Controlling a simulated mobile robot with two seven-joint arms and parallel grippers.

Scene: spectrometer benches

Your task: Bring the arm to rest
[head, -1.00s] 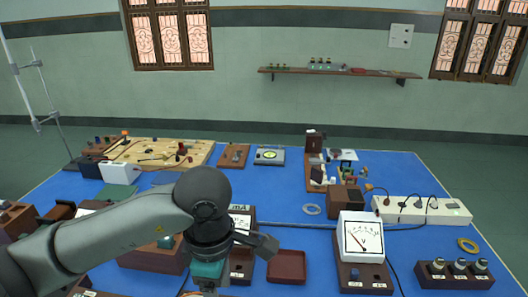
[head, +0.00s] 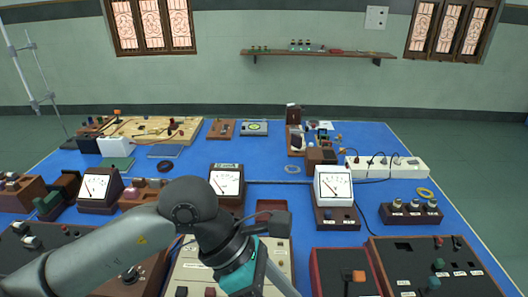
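My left arm (head: 110,250) comes in from the lower left and reaches over the near part of the blue bench. My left gripper (head: 246,272) points down at the bottom edge, above a cream panel (head: 187,268). Its fingers are mostly cut off or hidden, so I cannot see whether they are open or hold anything. My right arm and gripper are not in view.
A white-faced meter (head: 333,187) stands right of the arm, with a red box (head: 330,262) and a dark panel (head: 405,270) in front. Another meter (head: 227,182) is behind the wrist. Bare blue bench (head: 250,160) lies farther back.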

